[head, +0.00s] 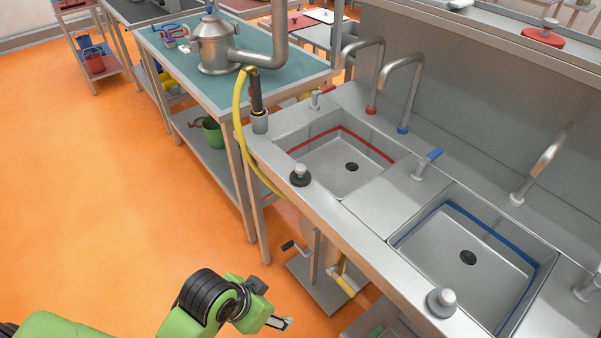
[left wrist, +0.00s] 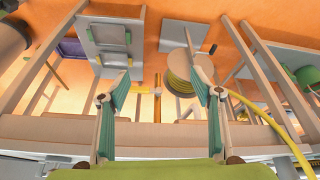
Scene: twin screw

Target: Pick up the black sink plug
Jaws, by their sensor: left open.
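The black sink plug (head: 300,176), a black disc with a metal knob, stands upright on the front rim of the sink with the red band. A similar plug with a grey base (head: 441,302) stands on the front rim of the sink with the blue band. My left gripper (head: 284,323) is in front of the counter, low in the head view and well apart from both plugs. In the left wrist view its two fingers (left wrist: 159,90) are spread with nothing between them. I cannot make out the black plug in that view. My right gripper is not in view.
The steel sink counter (head: 345,235) has taps along its back. A yellow hose (head: 240,115) hangs over its left end, by a dark-handled sprayer (head: 257,100). A teal-topped table (head: 185,75) stands left. Orange floor (head: 110,190) is open in front.

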